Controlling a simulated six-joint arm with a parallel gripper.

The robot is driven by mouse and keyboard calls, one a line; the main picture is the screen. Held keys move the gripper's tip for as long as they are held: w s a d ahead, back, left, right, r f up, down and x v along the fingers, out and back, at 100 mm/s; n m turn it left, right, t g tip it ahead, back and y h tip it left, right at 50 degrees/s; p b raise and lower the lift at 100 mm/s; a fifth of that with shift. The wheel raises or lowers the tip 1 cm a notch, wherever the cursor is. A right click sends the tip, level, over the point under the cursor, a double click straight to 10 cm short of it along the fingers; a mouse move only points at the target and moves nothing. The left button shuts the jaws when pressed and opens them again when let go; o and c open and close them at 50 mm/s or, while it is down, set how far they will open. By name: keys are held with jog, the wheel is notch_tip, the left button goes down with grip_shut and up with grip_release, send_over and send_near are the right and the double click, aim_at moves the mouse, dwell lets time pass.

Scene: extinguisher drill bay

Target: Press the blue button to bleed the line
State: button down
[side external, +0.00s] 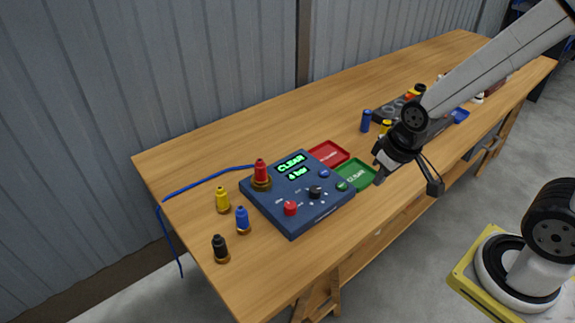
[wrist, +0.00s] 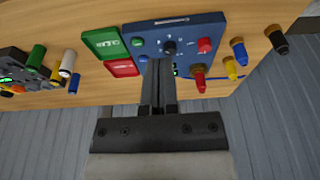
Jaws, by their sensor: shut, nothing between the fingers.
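The blue control box (side external: 288,221) sits on the wooden table, with a lit display reading "CLEAR" and "6 bar". Its blue button (side external: 325,173) is on the right side of its top, beside a green button (side external: 342,186). The box also has a black knob (side external: 315,191) and a red knob (side external: 290,208). My gripper (side external: 379,177) is shut and empty, to the right of the box and apart from the blue button in the side view. In the wrist view the shut fingers (wrist: 159,66) point towards the box (wrist: 190,30) and cover part of it.
A red plate (side external: 330,153) and a green plate (side external: 357,175) lie beside the box. A red fitting (side external: 261,174) stands at its left corner. Yellow (side external: 222,200), blue (side external: 242,219) and black (side external: 220,248) fittings stand to the left. A dark rack (side external: 391,109) holds cylinders behind my arm.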

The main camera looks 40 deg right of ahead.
jog(key=w+d+f+m+t, duration=0.2)
jog(key=w+d+m+t, duration=0.15)
jog(key=w, duration=0.75)
jog(key=m+t+y, duration=0.1)
jog(key=m+t, duration=0.2)
jog(key=m, duration=0.1)
send_over(321, 171)
jog(key=s, duration=0.2)
jog(key=shift+w+d+f, duration=0.1)
jog(key=shift+d+f, duration=0.05)
jog(key=shift+f, duration=1.85)
jog(key=shift+f, duration=0.2)
jog(key=shift+f, duration=4.2)
jog(key=shift+f, duration=0.9)
jog(key=shift+r, duration=0.85)
